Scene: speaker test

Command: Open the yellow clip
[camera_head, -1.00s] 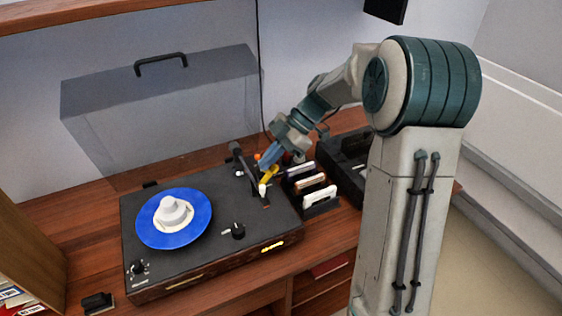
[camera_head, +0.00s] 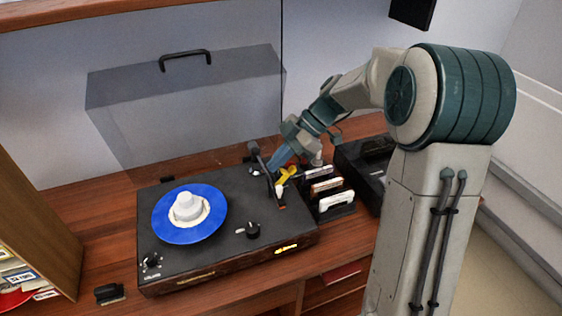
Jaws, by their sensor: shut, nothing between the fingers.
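The yellow clip (camera_head: 288,173) is small and sits beside the tonearm (camera_head: 265,168) at the right side of the black record player (camera_head: 215,246). My gripper (camera_head: 274,168), with blue fingers, points down just left of the clip, between it and the tonearm. It is shut with nothing held. Whether a finger touches the clip is too small to tell. The fingers hide part of the tonearm area. A pale tip (camera_head: 279,190) shows just below the clip. I cannot tell for sure whether the clip is open.
A blue record (camera_head: 160,218) with a white centre piece (camera_head: 187,207) lies on the platter. A rack of cartridges (camera_head: 335,200) stands close right of the clip, with a black device (camera_head: 362,165) beyond. The clear lid (camera_head: 200,100) stands raised behind. Shelves (camera_head: 30,215) stand at left.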

